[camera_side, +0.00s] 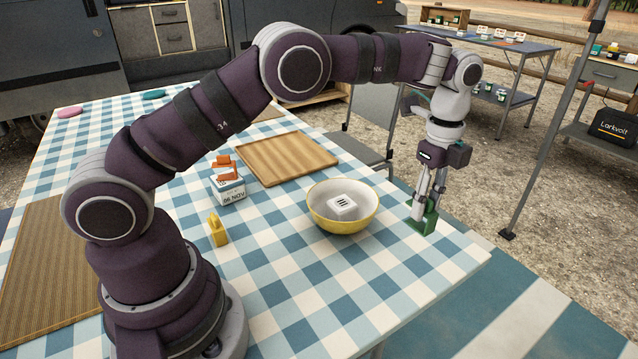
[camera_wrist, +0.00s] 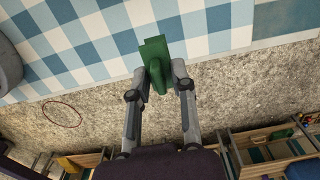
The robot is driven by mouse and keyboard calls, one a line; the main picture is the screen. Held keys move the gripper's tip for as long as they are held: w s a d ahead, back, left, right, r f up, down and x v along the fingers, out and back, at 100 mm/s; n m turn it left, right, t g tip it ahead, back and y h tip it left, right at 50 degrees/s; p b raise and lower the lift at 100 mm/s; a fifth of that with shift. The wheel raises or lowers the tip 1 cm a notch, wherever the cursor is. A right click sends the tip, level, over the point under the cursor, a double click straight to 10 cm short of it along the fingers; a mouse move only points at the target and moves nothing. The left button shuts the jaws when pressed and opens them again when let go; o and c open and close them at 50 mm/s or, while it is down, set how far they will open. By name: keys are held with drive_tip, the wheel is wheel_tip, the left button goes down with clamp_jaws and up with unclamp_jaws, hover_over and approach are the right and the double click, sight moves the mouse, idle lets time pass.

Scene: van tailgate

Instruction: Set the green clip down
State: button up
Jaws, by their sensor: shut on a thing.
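The green clip (camera_side: 424,216) is held between the fingertips of my gripper (camera_side: 427,203) at the right edge of the checked table (camera_side: 330,290). My gripper points downward and is shut on the clip. In the wrist view the green clip (camera_wrist: 154,50) sits between the two fingers of my gripper (camera_wrist: 160,70). There it overlaps the table edge, with cloth behind its far part and gravel behind its near part. I cannot tell whether its underside touches the table.
A yellow bowl (camera_side: 322,212) with a white block (camera_side: 342,207) stands left of the clip. A yellow clip (camera_side: 218,230), a date block (camera_side: 228,190) with orange pieces on top and a wooden board (camera_side: 287,157) are farther left. The cloth in front of the bowl is clear.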

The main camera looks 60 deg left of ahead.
drive_tip(key=f, duration=0.3)
drive_tip(key=w+f, duration=0.1)
drive_tip(key=f, duration=0.2)
drive_tip(key=w+f, duration=0.1)
drive_tip(key=f, duration=0.2)
drive_tip(key=shift+a, duration=0.15)
drive_tip(key=shift+f, duration=0.1)
drive_tip(key=o, duration=0.8)
